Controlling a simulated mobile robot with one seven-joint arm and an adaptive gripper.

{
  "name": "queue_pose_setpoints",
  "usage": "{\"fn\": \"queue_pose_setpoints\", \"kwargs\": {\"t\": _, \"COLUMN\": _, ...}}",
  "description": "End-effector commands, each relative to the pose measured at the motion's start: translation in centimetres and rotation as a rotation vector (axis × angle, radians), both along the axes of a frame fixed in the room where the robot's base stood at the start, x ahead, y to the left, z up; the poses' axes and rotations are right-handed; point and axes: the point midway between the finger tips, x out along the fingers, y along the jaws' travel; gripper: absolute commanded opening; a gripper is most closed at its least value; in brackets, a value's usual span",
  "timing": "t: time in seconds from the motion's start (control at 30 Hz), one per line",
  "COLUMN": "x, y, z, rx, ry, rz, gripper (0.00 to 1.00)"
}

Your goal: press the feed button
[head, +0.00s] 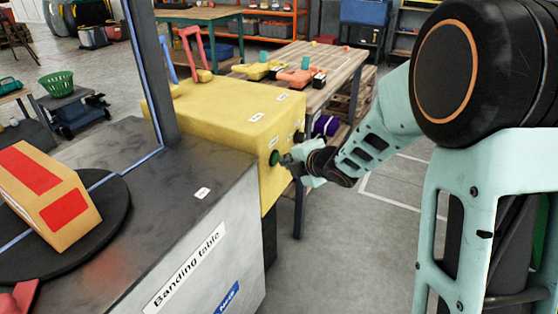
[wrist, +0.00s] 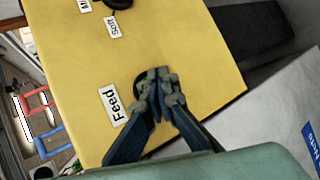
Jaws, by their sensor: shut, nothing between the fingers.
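The feed button (head: 274,158) is a round green button on the side face of the yellow machine box (head: 222,112). In the wrist view the dark round edge of the button (wrist: 141,82) shows beside the white "Feed" label (wrist: 113,104); the fingers cover most of it. My gripper (head: 286,160) is shut and empty, with its tips right in front of the button. In the wrist view its closed fingertips (wrist: 159,80) overlap the button. I cannot tell whether they touch it or are just short of it.
A black knob (wrist: 117,2) with a "Soft" label sits on the same face. The grey banding table (head: 165,165) with a carton (head: 45,190) is at the left. A wooden workbench (head: 322,65) with tools stands behind. The floor right of the box is clear.

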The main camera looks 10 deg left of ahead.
Motion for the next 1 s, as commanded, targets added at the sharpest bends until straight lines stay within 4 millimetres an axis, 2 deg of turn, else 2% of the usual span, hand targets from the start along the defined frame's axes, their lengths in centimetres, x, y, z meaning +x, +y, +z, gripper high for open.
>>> {"fn": "queue_pose_setpoints", "kwargs": {"t": 0.57, "x": 0.0, "y": 0.4, "z": 0.0, "rx": 0.002, "ry": -0.001, "rz": 0.003, "gripper": 0.00}}
{"fn": "queue_pose_setpoints", "kwargs": {"t": 1.0, "x": -0.6, "y": -1.4, "z": 0.0, "rx": 0.001, "ry": 0.000, "rz": 0.002, "gripper": 0.00}}
